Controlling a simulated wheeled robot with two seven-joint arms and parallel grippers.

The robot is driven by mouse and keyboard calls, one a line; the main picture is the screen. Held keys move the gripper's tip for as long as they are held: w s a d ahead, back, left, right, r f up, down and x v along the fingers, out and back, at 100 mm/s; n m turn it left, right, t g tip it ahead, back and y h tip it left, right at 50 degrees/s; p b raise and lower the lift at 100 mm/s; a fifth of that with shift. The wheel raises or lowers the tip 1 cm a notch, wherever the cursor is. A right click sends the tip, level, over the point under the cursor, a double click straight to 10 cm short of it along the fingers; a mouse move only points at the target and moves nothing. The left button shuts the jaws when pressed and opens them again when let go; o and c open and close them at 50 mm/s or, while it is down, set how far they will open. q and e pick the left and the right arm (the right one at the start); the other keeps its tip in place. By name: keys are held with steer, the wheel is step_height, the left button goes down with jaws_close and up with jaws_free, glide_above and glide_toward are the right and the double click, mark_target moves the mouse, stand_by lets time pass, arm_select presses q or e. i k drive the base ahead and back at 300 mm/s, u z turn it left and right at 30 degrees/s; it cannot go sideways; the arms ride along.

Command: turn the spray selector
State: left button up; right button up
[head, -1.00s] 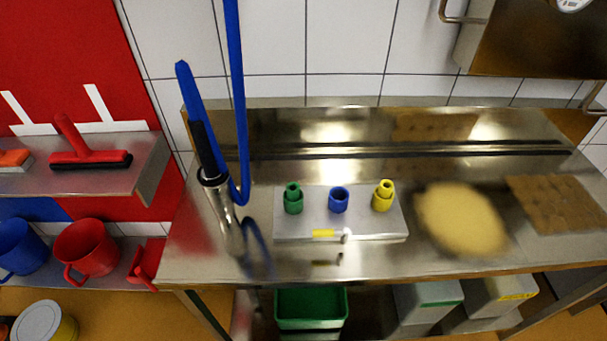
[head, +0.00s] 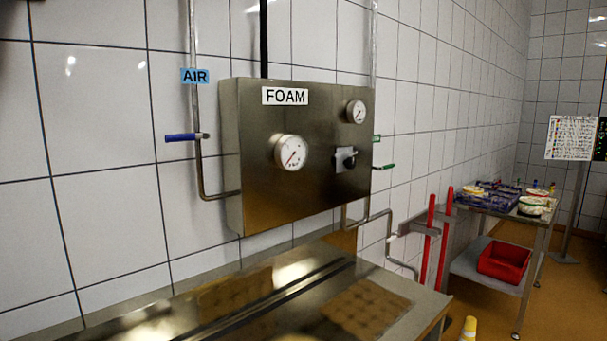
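A steel box labelled FOAM (head: 250,165) is mounted on the tiled wall. On its front right is a black knob on a light plate (head: 346,160), which looks like a selector; its marking is too small to read. A larger gauge (head: 291,152) sits left of the knob and a smaller gauge (head: 356,111) above it. A blue-handled lever (head: 184,137) is on the pipe left of the box, under an AIR label (head: 195,76). A green-handled lever (head: 385,167) is at the right side. Neither of my grippers shows in the head view.
A steel bench (head: 300,290) with a brown patterned mat (head: 365,312) runs below the box. At the right stands a steel cart (head: 535,222) with a red bin (head: 504,260) and several items on top.

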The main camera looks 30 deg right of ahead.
mark_target(350, 163)
steer(key=z, duration=2.65)
steer(key=i, duration=2)
steer(key=u, duration=2.05)
